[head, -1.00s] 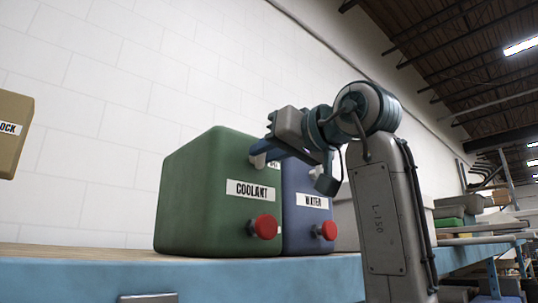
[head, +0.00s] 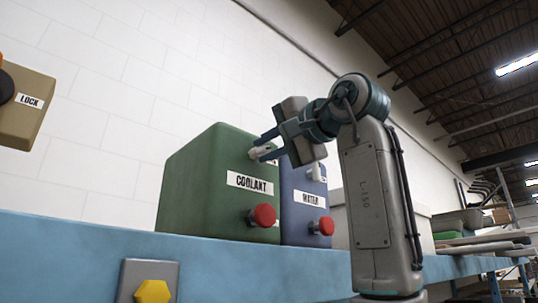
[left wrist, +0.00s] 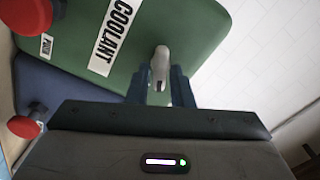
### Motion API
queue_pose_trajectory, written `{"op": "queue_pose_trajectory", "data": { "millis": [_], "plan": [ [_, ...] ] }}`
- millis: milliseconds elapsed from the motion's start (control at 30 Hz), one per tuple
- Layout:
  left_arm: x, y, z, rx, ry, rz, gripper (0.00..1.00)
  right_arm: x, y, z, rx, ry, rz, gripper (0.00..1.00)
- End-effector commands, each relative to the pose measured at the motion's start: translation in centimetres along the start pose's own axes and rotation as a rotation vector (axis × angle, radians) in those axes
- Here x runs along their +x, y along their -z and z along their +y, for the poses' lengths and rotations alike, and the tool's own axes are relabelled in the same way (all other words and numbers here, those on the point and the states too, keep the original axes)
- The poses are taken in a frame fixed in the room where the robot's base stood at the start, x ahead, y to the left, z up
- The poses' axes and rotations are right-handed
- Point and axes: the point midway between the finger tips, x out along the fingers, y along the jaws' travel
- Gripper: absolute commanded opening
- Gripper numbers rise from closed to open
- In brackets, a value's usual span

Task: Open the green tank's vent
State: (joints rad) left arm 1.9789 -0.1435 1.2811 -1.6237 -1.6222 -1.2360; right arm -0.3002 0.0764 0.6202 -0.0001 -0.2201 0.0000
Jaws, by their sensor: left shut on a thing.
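The green tank (head: 205,190), labelled COOLANT, stands on the bench. Its vent is a small pale lever (head: 256,153) high on the front face, above the label; the lever also shows in the left wrist view (left wrist: 160,62). My left gripper (head: 267,146) is at this lever, its blue fingers on either side of it, shut on it. In the left wrist view the fingers (left wrist: 160,88) flank the lever, and its lower end is between them. A red knob (head: 263,216) sticks out low on the green tank. My right gripper is not in view.
A blue tank (head: 300,215), labelled WATER, stands close on the right, with its own pale lever (head: 317,172) and red knob (head: 325,226). A tan LOCK box (head: 28,105) is at far left. A yellow knob (head: 152,291) sits on the blue bench edge (head: 60,245).

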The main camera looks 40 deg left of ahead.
Motion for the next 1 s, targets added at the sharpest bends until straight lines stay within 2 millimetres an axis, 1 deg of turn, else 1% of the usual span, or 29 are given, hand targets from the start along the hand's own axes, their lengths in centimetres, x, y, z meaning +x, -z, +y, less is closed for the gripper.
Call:
{"op": "queue_pose_trajectory", "data": {
  "millis": [33, 100, 300, 500, 733, 1000],
  "plan": [
    [0.0, -0.1, 0.1, 0.043, 0.003, 0.002, 0.0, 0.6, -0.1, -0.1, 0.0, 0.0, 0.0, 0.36],
    [0.0, -0.1, 0.2, 0.105, 0.003, 0.002, 0.0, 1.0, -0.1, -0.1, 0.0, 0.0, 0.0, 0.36],
    [0.0, -0.1, 0.2, 0.262, 0.003, 0.002, 0.0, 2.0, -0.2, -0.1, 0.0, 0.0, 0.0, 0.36],
    [0.1, -0.1, 0.1, 0.376, 0.003, 0.001, 0.0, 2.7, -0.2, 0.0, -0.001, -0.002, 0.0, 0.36],
    [0.1, -0.1, 0.1, 0.448, 0.003, 0.001, 0.0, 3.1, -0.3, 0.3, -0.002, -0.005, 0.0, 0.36],
    [0.1, 0.0, 0.1, 0.468, 0.004, 0.001, 0.0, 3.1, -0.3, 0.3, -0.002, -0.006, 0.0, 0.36]
  ]
}}
